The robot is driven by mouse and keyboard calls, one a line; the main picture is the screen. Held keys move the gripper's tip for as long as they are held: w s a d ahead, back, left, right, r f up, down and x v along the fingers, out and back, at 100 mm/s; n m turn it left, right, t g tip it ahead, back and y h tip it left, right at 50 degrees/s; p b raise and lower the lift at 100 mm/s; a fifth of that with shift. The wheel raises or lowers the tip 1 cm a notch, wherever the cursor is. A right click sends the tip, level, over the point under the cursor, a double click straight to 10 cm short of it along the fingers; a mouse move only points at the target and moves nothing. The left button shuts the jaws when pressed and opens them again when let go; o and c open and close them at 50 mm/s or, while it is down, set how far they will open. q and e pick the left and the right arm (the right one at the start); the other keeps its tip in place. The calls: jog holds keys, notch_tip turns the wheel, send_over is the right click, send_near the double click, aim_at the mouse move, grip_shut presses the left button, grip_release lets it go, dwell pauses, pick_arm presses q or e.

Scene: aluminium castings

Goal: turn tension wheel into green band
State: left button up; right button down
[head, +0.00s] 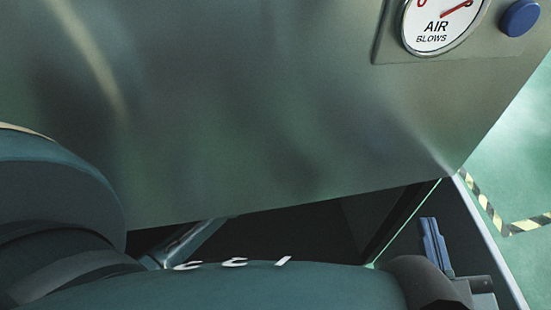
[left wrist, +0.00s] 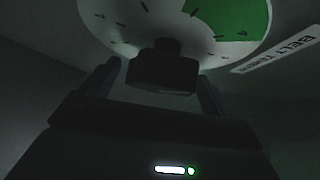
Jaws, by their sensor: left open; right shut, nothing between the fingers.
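In the left wrist view a white round dial (left wrist: 110,28) with black marks fills the top. Its green band (left wrist: 228,18) lies at the upper right. A dark wheel or knob (left wrist: 162,70) stands out at the dial's lower middle. My left gripper (left wrist: 157,90) is open, with one finger on each side of the dark knob; I cannot tell whether they touch it. A pointer is hard to make out in the dim light. My right gripper (head: 434,246) is shut and empty at the lower right of the head view. The head view does not show the dial.
A label reading BELT TENSION (left wrist: 275,55), partly cut off, sits right of the dial. In the head view a large metal panel (head: 250,110) carries an AIR BLOWS gauge (head: 437,22) and a blue button (head: 520,18). Striped floor tape (head: 485,205) lies at the right.

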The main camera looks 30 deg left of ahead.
pick_arm(q)
jog(key=shift+w, duration=0.1)
jog(key=shift+c, duration=0.2)
jog(key=c, duration=0.9)
jog(key=shift+f+b, duration=0.15)
jog(key=shift+b, duration=0.15)
jog(key=shift+c, duration=0.2)
jog(key=shift+n+t, duration=0.3)
jog(key=shift+d+r, duration=0.1)
jog(key=shift+r, duration=0.1)
jog(key=o, duration=1)
pick_arm(e)
jog(key=shift+a+r, duration=0.1)
jog(key=shift+a, duration=0.05)
